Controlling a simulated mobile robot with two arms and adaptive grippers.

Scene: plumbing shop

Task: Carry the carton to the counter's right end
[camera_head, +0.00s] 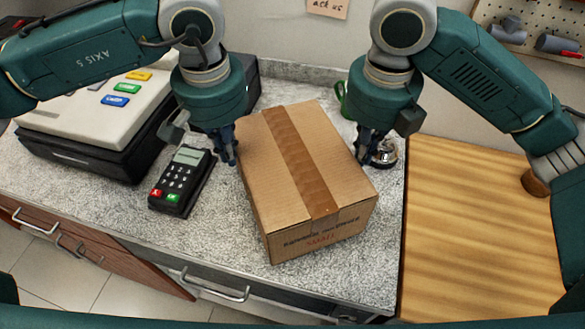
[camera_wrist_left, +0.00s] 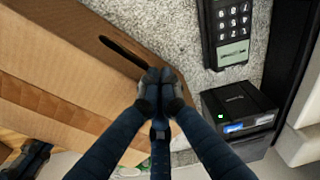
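The closed brown carton (camera_head: 285,165), with a darker tape strip along its top, rests on the speckled grey counter (camera_head: 215,235), turned slightly. My left gripper (camera_head: 229,158) is at the carton's left side, fingers down. In the left wrist view its fingertips (camera_wrist_left: 160,88) meet beside the dark hand slot in the carton's side (camera_wrist_left: 75,75), with nothing seen between them. Whether they touch the carton is unclear. My right gripper (camera_head: 369,152) is at the carton's right side, its fingers partly hidden and too small to tell open from shut.
A card terminal (camera_head: 181,180) lies left of the carton, with a cash register (camera_head: 95,115) beyond it. A silver bell (camera_head: 384,153) and a green object (camera_head: 343,98) are near my right gripper. The wooden surface (camera_head: 475,225) at the right is mostly clear.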

